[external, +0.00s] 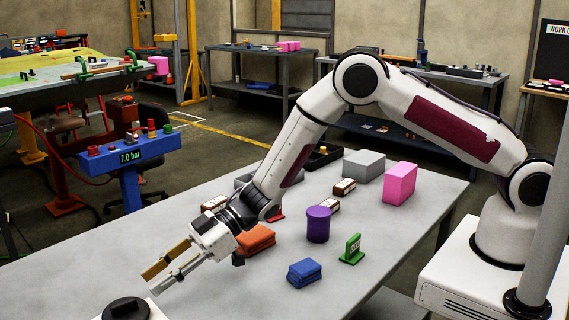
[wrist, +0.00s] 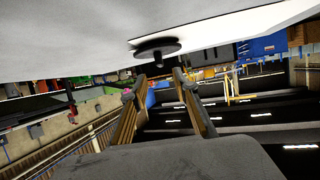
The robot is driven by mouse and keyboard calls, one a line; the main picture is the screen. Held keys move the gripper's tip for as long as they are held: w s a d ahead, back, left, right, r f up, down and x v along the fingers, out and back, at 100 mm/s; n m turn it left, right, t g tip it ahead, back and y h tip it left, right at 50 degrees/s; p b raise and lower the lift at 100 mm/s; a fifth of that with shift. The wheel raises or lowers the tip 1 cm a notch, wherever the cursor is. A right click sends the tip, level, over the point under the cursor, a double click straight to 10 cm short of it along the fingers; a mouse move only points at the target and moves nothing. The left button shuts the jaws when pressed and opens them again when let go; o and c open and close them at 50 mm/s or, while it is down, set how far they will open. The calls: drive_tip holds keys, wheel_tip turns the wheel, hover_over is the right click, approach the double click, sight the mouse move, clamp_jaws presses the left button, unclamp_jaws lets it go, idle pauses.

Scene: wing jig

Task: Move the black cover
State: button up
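The black cover (external: 127,309) is a round dark disc with a small raised knob. It sits on a white surface at the bottom edge of the external view, which cuts it off. In the wrist view the black cover (wrist: 157,47) shows upside down near the top middle, beyond the fingertips. My gripper (external: 150,282) has two tan-padded fingers pointing down and left, just above and to the right of the cover and apart from it. In the wrist view the fingers of my gripper (wrist: 159,77) are spread with nothing between them.
On the grey table (external: 200,300) stand an orange stack (external: 256,240), a purple cylinder (external: 318,224), a blue stack (external: 304,272), a green piece (external: 351,249), a pink block (external: 399,184) and a grey block (external: 364,165). The table around the fingertips is clear.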

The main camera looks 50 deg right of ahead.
sight(127, 301)
drive_tip(key=shift+x, duration=3.3)
drive_tip(key=shift+s, duration=0.1)
clamp_jaws()
